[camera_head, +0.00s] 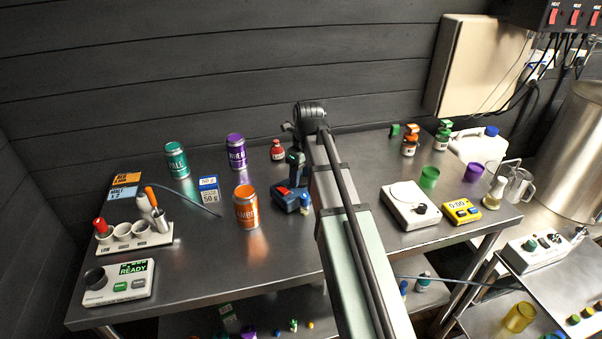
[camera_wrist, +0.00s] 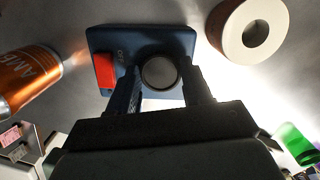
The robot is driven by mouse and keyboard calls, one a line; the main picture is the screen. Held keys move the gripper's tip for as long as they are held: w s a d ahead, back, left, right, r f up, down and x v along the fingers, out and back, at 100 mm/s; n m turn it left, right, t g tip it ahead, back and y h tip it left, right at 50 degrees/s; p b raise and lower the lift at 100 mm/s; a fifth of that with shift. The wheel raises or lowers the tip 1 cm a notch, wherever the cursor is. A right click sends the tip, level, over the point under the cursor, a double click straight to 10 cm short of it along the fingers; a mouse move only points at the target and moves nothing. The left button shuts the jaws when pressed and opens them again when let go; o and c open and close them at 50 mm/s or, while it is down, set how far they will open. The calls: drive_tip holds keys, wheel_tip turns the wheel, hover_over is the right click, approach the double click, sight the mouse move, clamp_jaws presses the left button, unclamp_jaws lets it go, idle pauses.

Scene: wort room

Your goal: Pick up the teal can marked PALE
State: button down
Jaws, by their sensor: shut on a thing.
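The teal can marked PALE (camera_head: 177,161) stands upright at the back left of the steel table, apart from my gripper. In the head view, my gripper (camera_head: 294,178) is well to the right of the can, low over a blue device with a red part (camera_head: 286,199). I cannot tell whether the round thing belongs to the device. The teal can is not visible in the wrist view.
A purple can (camera_head: 236,151) stands beside the teal can. An orange can (camera_head: 246,208) stands between the gripper and the left side. A white-and-blue 50 g box (camera_head: 209,190), a cup holder (camera_head: 133,236) and a red-capped bottle (camera_head: 278,151) are nearby. The front middle is clear.

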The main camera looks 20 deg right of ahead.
sight(304, 182)
drive_tip(key=shift+c, duration=2.4)
unclamp_jaws()
wheel_tip(304, 182, up, 11)
drive_tip(key=s, duration=0.1)
drive_tip(key=shift+d+r, duration=0.2)
drive_tip(key=shift+d, duration=0.2)
drive_tip(key=shift+o, duration=0.5)
drive_tip(key=shift+s+r, duration=0.1)
drive_tip(key=shift+r, duration=0.1)
drive_tip(key=o, duration=0.4)
drive_tip(key=shift+r, duration=0.1)
